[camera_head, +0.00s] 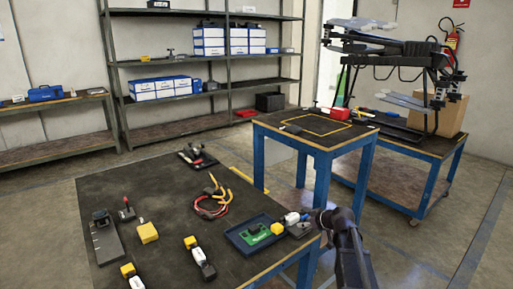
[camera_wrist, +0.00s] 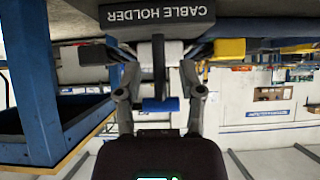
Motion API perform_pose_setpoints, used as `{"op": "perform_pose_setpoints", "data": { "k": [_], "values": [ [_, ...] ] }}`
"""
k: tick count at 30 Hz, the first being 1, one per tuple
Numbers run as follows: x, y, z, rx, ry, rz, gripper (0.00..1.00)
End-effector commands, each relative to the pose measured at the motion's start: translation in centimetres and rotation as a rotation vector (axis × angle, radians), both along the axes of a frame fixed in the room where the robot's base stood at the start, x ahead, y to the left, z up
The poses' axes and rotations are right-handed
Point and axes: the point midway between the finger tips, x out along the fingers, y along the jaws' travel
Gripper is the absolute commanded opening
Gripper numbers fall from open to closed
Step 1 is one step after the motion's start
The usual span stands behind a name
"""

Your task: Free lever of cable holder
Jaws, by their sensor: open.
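The cable holder (camera_wrist: 158,14), a dark block with its name in upside-down letters, is at the top of the wrist view. A dark lever with a blue end (camera_wrist: 160,105) runs down from it. My gripper (camera_wrist: 156,84) is open, with one finger on each side of the lever and visible gaps to both. A white part shows behind the lever. In the head view the cable holder (camera_head: 300,230) sits at the right edge of the dark-topped table, and my gripper (camera_head: 322,215) is beside it. The lever is too small to make out there.
A blue tray (camera_head: 240,241) with a green board (camera_head: 256,233) lies just left of the holder. Red and yellow cables (camera_head: 211,208) and several small yellow blocks lie on the same table (camera_head: 160,190). A blue-legged table (camera_head: 275,122) stands close behind.

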Motion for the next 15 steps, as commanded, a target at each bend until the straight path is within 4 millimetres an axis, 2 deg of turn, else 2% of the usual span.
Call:
{"op": "perform_pose_setpoints", "data": {
  "k": [5, 15],
  "values": [
    [-0.7, -0.8, 0.2, -0.001, 0.023, -0.005, 0.50],
    [-1.8, -0.1, 1.0, -0.002, 0.072, -0.009, 0.50]
  ]
}}
